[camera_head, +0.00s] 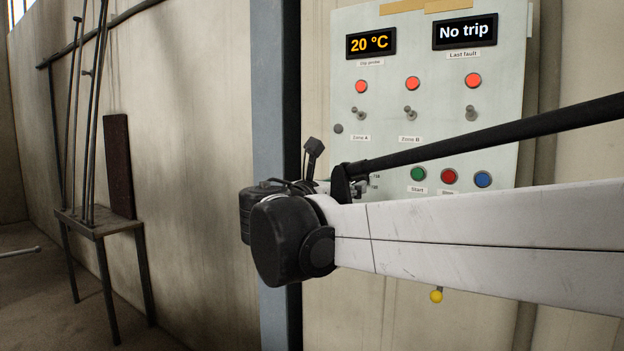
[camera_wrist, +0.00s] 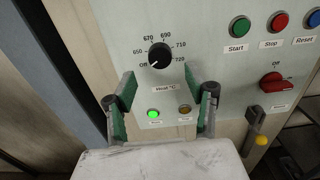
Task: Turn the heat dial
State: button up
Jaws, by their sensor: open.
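The heat dial (camera_wrist: 159,56) is a round black knob on the pale control panel in the wrist view. Its white mark points to the lower left, toward the Off label. A scale from 650 to 720 runs around it, with a Heat °C label (camera_wrist: 165,88) below. My gripper (camera_wrist: 164,90) is open and empty. Its two green-padded fingers stand to the left and right below the dial, apart from it. In the head view the dial is hidden behind my arm; the panel (camera_head: 350,95) shows 20 °C on its display (camera_head: 371,43).
Below the dial are a lit green lamp (camera_wrist: 153,114) and a dim amber lamp (camera_wrist: 185,109). To the right are Start (camera_wrist: 240,27), Stop (camera_wrist: 279,22) and Reset buttons, a red rotary switch (camera_wrist: 275,82) and a yellow-knobbed lever (camera_wrist: 261,140). A stand with long rods (camera_head: 98,226) is at left.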

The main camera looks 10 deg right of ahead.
jog(key=x, duration=0.6)
jog(key=shift+p, duration=0.4)
jog(key=shift+w+d, duration=0.1)
jog(key=shift+d, duration=0.05)
jog(key=c, duration=1.1)
jog(key=shift+c, duration=0.2)
